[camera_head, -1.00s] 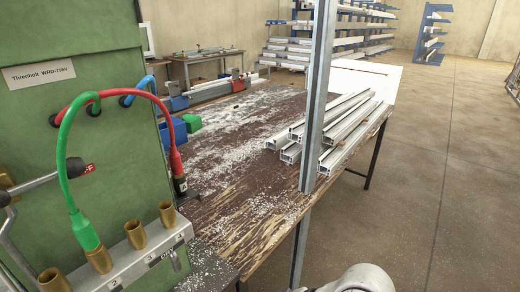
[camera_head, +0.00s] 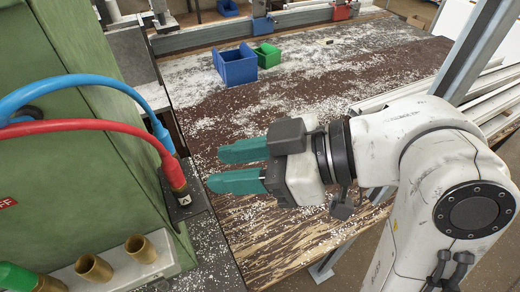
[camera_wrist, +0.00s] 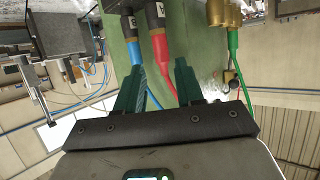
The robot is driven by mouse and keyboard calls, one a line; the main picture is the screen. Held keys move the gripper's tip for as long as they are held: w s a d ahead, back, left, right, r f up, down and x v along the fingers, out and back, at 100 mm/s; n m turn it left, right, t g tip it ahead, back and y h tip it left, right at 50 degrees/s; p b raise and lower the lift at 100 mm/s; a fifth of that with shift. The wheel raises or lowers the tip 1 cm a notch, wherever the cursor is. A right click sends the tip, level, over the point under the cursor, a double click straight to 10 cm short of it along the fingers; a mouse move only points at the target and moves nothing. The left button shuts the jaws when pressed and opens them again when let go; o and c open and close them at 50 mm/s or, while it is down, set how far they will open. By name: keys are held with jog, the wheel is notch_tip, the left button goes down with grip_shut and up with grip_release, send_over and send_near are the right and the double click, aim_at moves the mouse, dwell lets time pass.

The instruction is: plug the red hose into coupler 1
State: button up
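The red hose (camera_head: 110,127) arches in from the left, and its plug end sits in a dark holder (camera_head: 184,199) beside the green cabinet. Brass couplers (camera_head: 140,247) stand on a light block at the lower left; a green hose (camera_head: 18,278) is in the leftmost one visible, and the two to its right are empty. Their number labels are not readable now. My gripper (camera_head: 216,168) is open and empty, its teal fingers right of the red hose end and apart from it. In the wrist view, the red hose (camera_wrist: 163,58) shows between the open fingers, farther off.
A blue hose (camera_head: 160,130) ends just behind the red one, close beside it. The green cabinet (camera_head: 75,170) bounds the left side. Blue (camera_head: 237,66) and green (camera_head: 266,55) bins stand on the workbench. A metal post (camera_head: 475,50) rises behind my arm.

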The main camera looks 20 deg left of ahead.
aim_at(170, 156)
jog(key=p+x, duration=0.1)
jog(key=x, duration=0.7)
jog(key=shift+a, duration=0.15)
grip_shut()
jog(key=shift+c, duration=1.5)
grip_release()
grip_shut()
jog(key=shift+r+p, duration=1.8)
jog(key=shift+r, duration=0.3)
dwell(0.4)
